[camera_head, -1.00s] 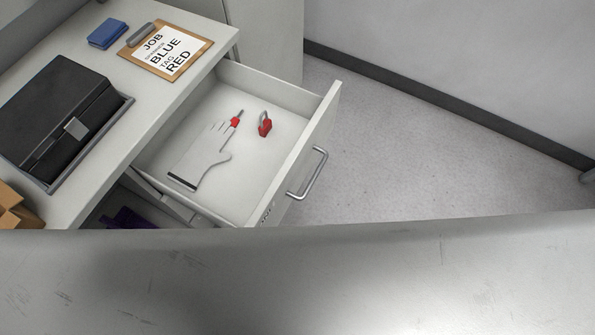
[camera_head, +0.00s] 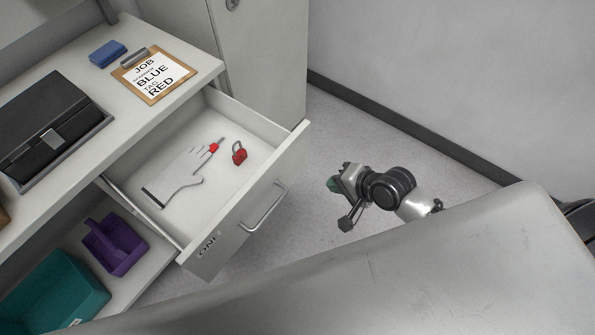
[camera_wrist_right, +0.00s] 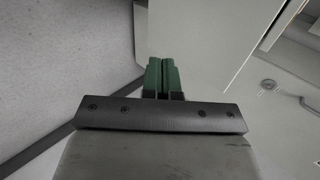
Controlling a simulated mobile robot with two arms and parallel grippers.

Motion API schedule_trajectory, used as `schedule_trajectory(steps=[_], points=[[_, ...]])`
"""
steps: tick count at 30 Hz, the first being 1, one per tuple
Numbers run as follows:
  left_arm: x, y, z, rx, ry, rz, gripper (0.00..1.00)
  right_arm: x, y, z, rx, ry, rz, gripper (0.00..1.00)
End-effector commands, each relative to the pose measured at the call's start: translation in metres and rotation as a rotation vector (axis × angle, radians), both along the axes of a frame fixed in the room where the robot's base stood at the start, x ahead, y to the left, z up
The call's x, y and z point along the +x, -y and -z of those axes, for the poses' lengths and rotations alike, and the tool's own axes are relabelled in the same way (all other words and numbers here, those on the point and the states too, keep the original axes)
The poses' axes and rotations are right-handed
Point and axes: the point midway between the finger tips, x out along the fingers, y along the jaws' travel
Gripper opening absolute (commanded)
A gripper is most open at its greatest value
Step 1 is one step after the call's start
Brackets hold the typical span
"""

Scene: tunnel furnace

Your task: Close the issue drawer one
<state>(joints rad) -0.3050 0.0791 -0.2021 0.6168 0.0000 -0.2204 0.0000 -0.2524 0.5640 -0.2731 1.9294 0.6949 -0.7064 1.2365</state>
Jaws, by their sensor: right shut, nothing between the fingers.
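The drawer labelled "ONE" (camera_head: 228,238) is pulled out from the white bench, with a silver bar handle (camera_head: 265,208) on its front. Inside lie a pale glove (camera_head: 180,175), a small red item with a metal end (camera_head: 214,147) and a red padlock (camera_head: 239,154). My right gripper (camera_head: 335,186) is to the right of the drawer front, apart from the handle. In the right wrist view its green fingertips (camera_wrist_right: 162,75) are together, with nothing between them. My left gripper is in no view.
On the bench top are a black case (camera_head: 45,125), a clipboard (camera_head: 155,78) and a blue block (camera_head: 107,53). Purple (camera_head: 115,245) and teal (camera_head: 55,290) bins stand on the lower shelf. A tall cabinet (camera_head: 265,50) stands behind the drawer. Bare floor (camera_head: 375,130) lies to the right.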

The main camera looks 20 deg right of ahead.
Motion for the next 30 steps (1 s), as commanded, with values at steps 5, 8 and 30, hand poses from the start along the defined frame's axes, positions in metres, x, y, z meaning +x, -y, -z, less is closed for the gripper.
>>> schedule_trajectory(steps=[5, 8, 30], points=[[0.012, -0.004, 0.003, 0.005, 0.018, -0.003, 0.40, 0.018, -0.012, 0.020, 0.001, 0.001, 0.001, 0.00], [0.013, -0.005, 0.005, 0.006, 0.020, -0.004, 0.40, 0.031, -0.022, 0.035, -0.001, 0.003, 0.001, 0.00], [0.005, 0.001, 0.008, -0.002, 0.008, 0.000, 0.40, 0.089, -0.064, 0.065, -0.005, 0.003, 0.000, 0.00]])
